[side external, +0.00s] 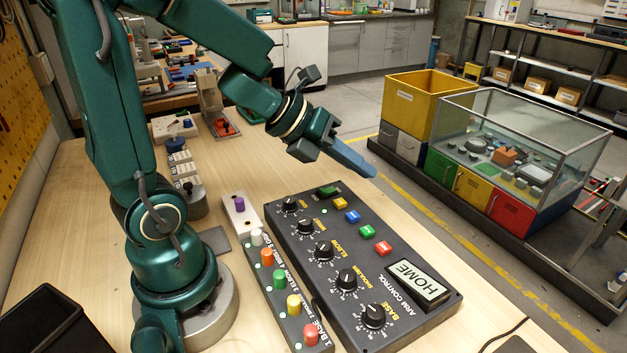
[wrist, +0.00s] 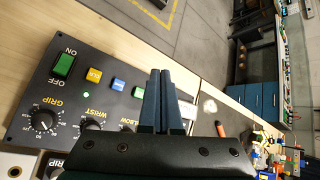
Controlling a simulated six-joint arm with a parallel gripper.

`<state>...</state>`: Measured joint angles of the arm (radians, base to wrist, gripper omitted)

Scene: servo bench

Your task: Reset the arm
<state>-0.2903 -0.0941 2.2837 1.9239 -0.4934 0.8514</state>
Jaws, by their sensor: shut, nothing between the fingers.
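The dark arm control panel (side external: 330,230) lies on the wooden bench, with a column of knobs labelled BASE, SHOULDER, ELBOW and others. A pale display (side external: 417,283) on it reads HOME. Along its far side are red (side external: 384,248), green (side external: 367,232), blue (side external: 353,216) and yellow (side external: 340,203) buttons and a green switch (side external: 328,191). In the wrist view the ON/OFF switch (wrist: 64,65) shows green, and a small green light glows beside it. My gripper (side external: 373,174) is shut and empty, in the air above the panel's far side. Its closed fingers show in the wrist view (wrist: 160,72).
A strip of coloured pegs (side external: 279,281) stands along the panel's near side. A black bin (side external: 45,322) is at the front left. A glass-topped case (side external: 525,150) and a yellow bin (side external: 412,100) stand beyond the bench, across a floor aisle.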

